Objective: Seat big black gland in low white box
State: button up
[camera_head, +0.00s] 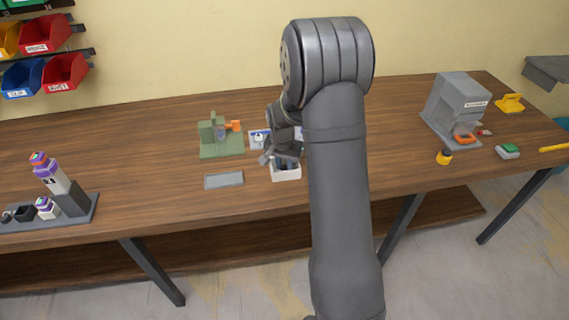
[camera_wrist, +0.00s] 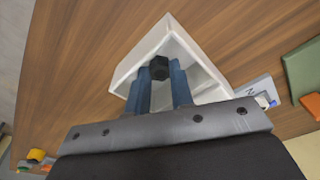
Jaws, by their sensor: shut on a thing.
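The low white box (camera_head: 286,174) stands open-topped on the wooden bench, below my gripper (camera_head: 283,160). In the wrist view the white box (camera_wrist: 133,65) shows its walls and a bright inside around my gripper's blue fingers (camera_wrist: 161,88). The fingers are shut on the big black gland (camera_wrist: 159,67), whose six-sided black end shows between the fingertips. The gland is over or within the box opening; I cannot tell how deep it sits or whether it touches a wall. The gland is hidden in the head view.
A green fixture (camera_head: 221,148) with an orange part stands behind left of the box. A grey flat tray (camera_head: 224,180) lies left of it. A grey machine (camera_head: 456,108) stands at the right. Bare bench lies between box and machine.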

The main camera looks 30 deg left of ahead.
jog(key=o, duration=1.2)
jog(key=shift+c, duration=0.2)
jog(key=shift+r, duration=3.55)
jog(key=shift+f, duration=0.1)
jog(key=shift+s+f, duration=0.1)
jog(key=shift+f, duration=3.4)
